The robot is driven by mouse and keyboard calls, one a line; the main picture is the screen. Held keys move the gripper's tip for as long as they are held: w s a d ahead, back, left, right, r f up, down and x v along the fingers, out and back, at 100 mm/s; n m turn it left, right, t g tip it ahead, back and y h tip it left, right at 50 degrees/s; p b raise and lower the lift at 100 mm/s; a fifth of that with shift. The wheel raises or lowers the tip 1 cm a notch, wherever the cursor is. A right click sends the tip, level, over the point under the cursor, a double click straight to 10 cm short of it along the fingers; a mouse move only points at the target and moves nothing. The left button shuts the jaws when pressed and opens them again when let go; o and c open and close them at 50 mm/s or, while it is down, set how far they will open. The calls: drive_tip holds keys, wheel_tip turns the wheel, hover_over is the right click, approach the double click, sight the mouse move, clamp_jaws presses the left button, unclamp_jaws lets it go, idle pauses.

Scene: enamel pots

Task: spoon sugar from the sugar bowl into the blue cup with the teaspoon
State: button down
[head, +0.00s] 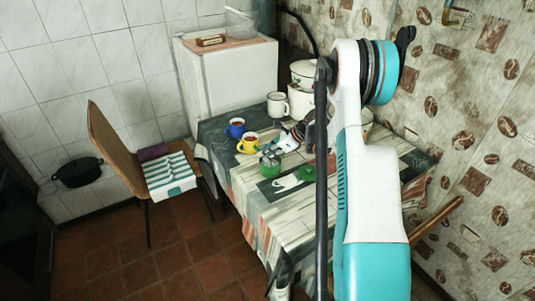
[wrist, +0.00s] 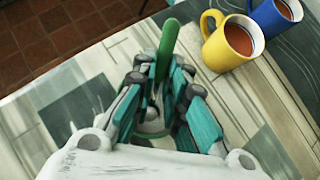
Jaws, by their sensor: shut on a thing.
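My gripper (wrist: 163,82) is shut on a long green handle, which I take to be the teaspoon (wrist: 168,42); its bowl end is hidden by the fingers. In the head view my gripper (head: 271,155) is just above a green vessel (head: 269,170), probably the sugar bowl; whether they touch I cannot tell. The blue cup (head: 235,129) stands behind the yellow cup (head: 248,145). In the wrist view the blue cup (wrist: 266,20) is at the top right, holding brown liquid. A pale rounded surface shows between the fingers; I cannot tell what it is.
The yellow cup (wrist: 223,44), also with brown liquid, stands close to my gripper, nearer than the blue cup. A white mug (head: 277,105) and a white pot (head: 303,73) stand farther back. The table's left front is clear.

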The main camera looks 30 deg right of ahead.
sight(258, 148)
drive_tip(key=shift+r+p, duration=0.85)
drive_tip(key=shift+r, duration=1.1)
drive_tip(key=shift+w+a+r+p, duration=0.15)
drive_tip(key=shift+a+r+p, duration=0.05)
drive_tip(key=shift+p, duration=0.1)
drive_tip(key=g+h, duration=0.1)
drive_tip(key=w+a+g+h+p, duration=0.1)
drive_tip(key=shift+w+g, duration=0.1)
drive_tip(key=shift+g, duration=0.2)
drive_tip(key=shift+w+a+f+g+h+p, duration=0.1)
drive_tip(key=shift+w+a+g+h+p, duration=0.15)
drive_tip(key=shift+g+h, duration=0.45)
drive_tip(key=shift+w+a+f+g+h+p, duration=0.15)
drive_tip(key=shift+w+g+h+p, duration=0.1)
drive_tip(key=shift+g+h, duration=0.4)
drive_tip(key=shift+w+r, duration=0.1)
